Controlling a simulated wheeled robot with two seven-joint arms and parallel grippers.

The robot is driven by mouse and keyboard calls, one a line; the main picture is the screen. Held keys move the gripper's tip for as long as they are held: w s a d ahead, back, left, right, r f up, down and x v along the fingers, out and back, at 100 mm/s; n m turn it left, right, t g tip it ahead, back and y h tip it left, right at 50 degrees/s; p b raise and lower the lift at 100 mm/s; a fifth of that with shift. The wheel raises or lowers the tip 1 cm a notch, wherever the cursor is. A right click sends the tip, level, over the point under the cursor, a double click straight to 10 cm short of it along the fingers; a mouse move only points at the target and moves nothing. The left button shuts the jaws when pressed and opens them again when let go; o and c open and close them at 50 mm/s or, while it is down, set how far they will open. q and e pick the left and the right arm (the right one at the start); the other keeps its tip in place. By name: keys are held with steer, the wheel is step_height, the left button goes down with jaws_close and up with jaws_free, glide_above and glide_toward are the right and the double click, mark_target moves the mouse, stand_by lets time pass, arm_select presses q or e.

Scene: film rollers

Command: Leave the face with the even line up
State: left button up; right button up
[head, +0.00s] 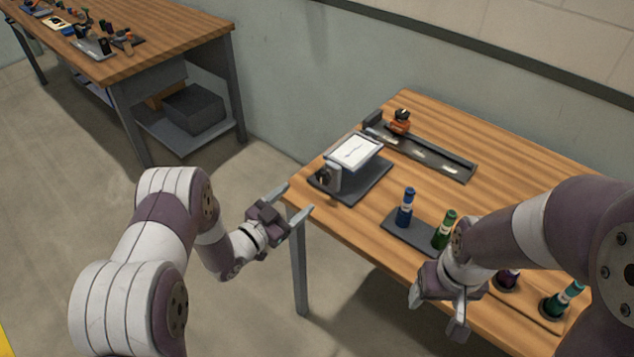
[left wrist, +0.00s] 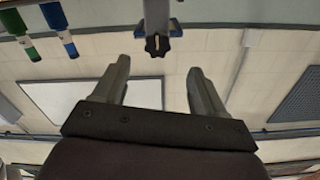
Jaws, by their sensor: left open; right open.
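A white plate (head: 355,149) in a blue frame, with a thin dark line on its upper face, is held tilted on a stand with a dark base (head: 358,187) at the table's left end. A dark knob (head: 323,177) is on the stand's near left side; it also shows in the left wrist view (left wrist: 157,46), ahead between the fingers. My left gripper (head: 299,198) is open and empty, left of the knob and apart from it. My right gripper (head: 436,313) is open and empty near the front edge. The plate's underside is hidden.
A dark rack holds a blue-capped roller (head: 405,209) and a green one (head: 444,231); more (head: 563,299) stand to the right, partly behind my right arm. A long dark tray (head: 452,165) and an orange-black object (head: 400,122) lie behind. Another cluttered table (head: 175,32) is far left.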

mark_target(321, 179)
arm_select(q)
steer(key=x, duration=0.8)
steer(key=shift+w+d, duration=0.2)
steer(key=shift+d, duration=0.1)
steer(key=shift+w+d+r, duration=0.1)
steer(key=shift+w+d, duration=0.05)
steer(key=shift+d, duration=0.1)
steer(key=c, duration=1.1)
